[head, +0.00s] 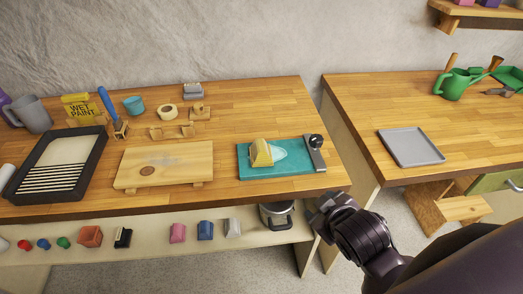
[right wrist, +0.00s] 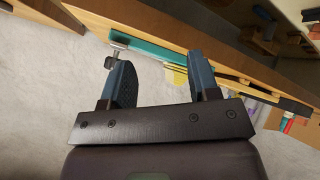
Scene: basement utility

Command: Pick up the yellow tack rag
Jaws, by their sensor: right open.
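The yellow tack rag (head: 262,154) stands up as a small folded shape on the teal mat (head: 295,165) near the right end of the left workbench. A pale blue flat piece (head: 279,149) lies against its right side. My right gripper (head: 322,208) is beyond the bench's front right corner, apart from the rag. In the right wrist view my right gripper (right wrist: 162,72) has its two fingers spread with nothing between them. A yellow patch (right wrist: 179,77) shows there beside one finger, partly hidden, with the teal edge (right wrist: 150,50) behind. My left gripper is not in view.
A dark-knobbed metal bar (head: 316,152) crosses the mat's right end. A wooden board (head: 165,165) lies to its left, and a black tray (head: 60,163) farther left. A grey tray (head: 411,147) rests on the right bench (head: 365,105). A gap separates the benches.

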